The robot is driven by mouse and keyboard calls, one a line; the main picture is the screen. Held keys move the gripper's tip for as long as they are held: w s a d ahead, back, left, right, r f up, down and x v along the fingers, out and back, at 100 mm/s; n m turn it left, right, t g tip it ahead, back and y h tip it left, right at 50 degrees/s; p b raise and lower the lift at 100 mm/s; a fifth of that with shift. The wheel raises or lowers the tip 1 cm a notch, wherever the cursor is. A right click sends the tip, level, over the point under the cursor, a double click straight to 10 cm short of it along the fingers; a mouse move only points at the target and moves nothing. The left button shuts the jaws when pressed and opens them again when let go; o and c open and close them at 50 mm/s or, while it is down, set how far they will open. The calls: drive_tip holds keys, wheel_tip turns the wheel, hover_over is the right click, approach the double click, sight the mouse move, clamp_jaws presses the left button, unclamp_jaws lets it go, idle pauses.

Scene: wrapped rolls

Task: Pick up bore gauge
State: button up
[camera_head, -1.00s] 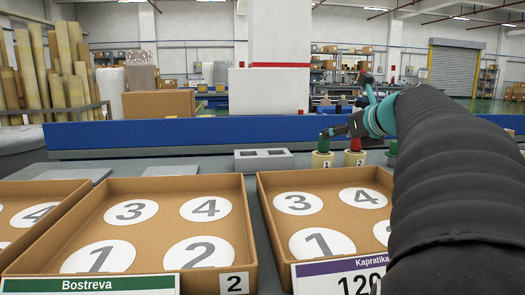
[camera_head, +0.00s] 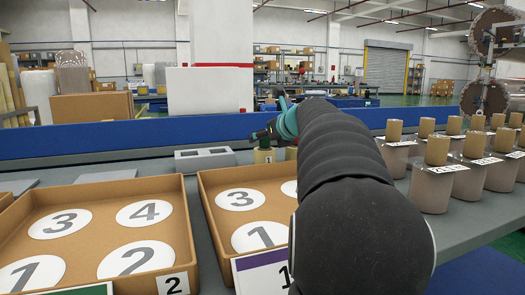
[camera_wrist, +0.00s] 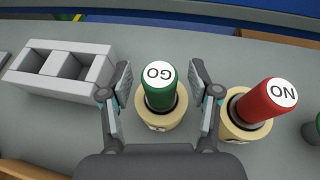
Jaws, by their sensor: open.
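A green-handled gauge with a white GO cap (camera_wrist: 160,100) stands upright in a round cream holder (camera_wrist: 158,122) in the wrist view. My gripper (camera_wrist: 160,76) is open, with one finger on each side of the green handle and gaps between. In the head view my gripper (camera_head: 264,134) is over the cream holder labelled 1 (camera_head: 264,156). My arm hides most of the second holder there.
A grey block with two square openings (camera_wrist: 62,70) lies left of the holders. Numbered cardboard trays (camera_head: 190,225) fill the bench's near side. Several canisters with tan tops (camera_head: 432,185) stand to the right. A blue rail (camera_head: 100,137) runs behind the bench.

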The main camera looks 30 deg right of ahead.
clamp_jaws()
drive_tip(key=shift+w, duration=0.1)
